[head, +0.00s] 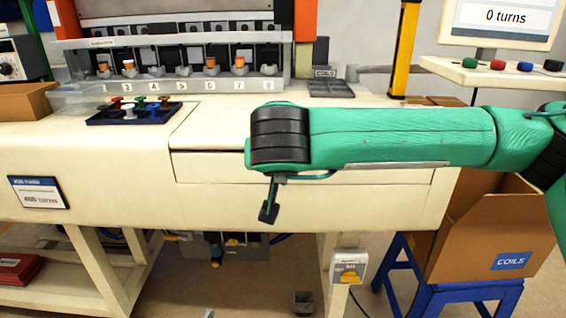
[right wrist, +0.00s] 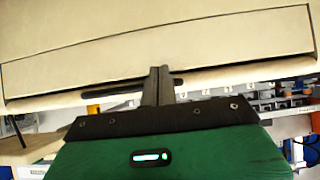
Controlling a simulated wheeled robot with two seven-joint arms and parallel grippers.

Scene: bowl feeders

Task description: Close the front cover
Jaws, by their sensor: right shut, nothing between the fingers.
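The cream front cover (head: 205,168) is a wide panel outlined by dark seams in the front of the machine bench, behind my right arm in the head view. In the right wrist view the cream panel (right wrist: 215,50) fills the top, with a long dark slot (right wrist: 105,90) near its lower edge. My right gripper (right wrist: 161,70) is shut and empty, its fingertips in front of the panel at the slot. I cannot tell whether they touch it. My left gripper is out of view.
A dark tray of colored pegs (head: 136,111) stands on the bench below the numbered feeder row (head: 170,85). A cardboard box (head: 480,235) sits on a blue stool (head: 435,297) at right. A switch box (head: 349,267) hangs below the bench.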

